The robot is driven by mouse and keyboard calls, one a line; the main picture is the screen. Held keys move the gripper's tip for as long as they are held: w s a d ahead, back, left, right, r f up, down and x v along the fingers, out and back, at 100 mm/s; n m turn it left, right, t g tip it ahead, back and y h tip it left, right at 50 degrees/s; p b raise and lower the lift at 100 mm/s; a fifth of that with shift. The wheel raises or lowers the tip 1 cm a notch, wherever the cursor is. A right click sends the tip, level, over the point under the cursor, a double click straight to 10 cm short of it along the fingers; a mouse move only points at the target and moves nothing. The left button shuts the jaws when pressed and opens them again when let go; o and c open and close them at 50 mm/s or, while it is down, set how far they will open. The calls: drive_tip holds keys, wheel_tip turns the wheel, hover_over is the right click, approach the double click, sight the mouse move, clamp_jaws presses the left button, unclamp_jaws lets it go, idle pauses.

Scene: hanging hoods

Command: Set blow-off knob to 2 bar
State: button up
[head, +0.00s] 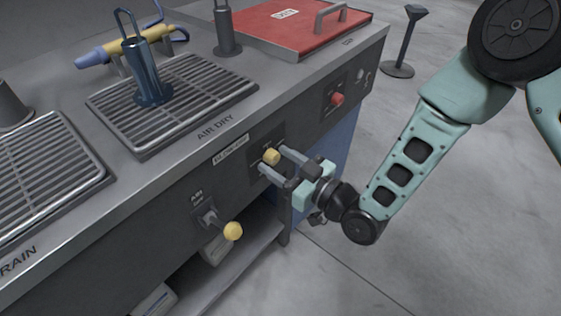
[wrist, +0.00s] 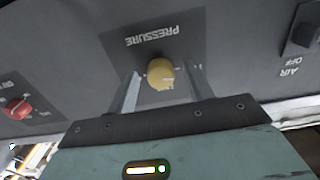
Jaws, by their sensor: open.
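The blow-off knob is a yellow round knob (head: 271,156) on the dark front panel below the AIR DRY grate. In the wrist view the yellow knob (wrist: 160,74) sits under an upside-down PRESSURE label. My gripper (head: 270,160) is open, with one finger on each side of the knob. In the wrist view the fingers of my gripper (wrist: 160,88) stand apart to its left and right, with gaps showing. The small scale marks around the knob are too small to read, so its setting cannot be told.
A yellow-tipped AIR lever (head: 232,231) sticks out to the left, marked OFF. A red knob (head: 337,99) is to the right on the same panel. An open shelf (head: 235,262) lies below. A red lid (head: 290,25) is on top.

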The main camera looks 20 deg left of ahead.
drive_tip(key=c, duration=1)
drive_tip(key=shift+m, duration=0.4)
drive_tip(key=m, duration=0.7)
drive_tip(key=shift+b, duration=0.3)
drive_tip(key=m, duration=0.4)
drive_tip(key=shift+m, duration=2)
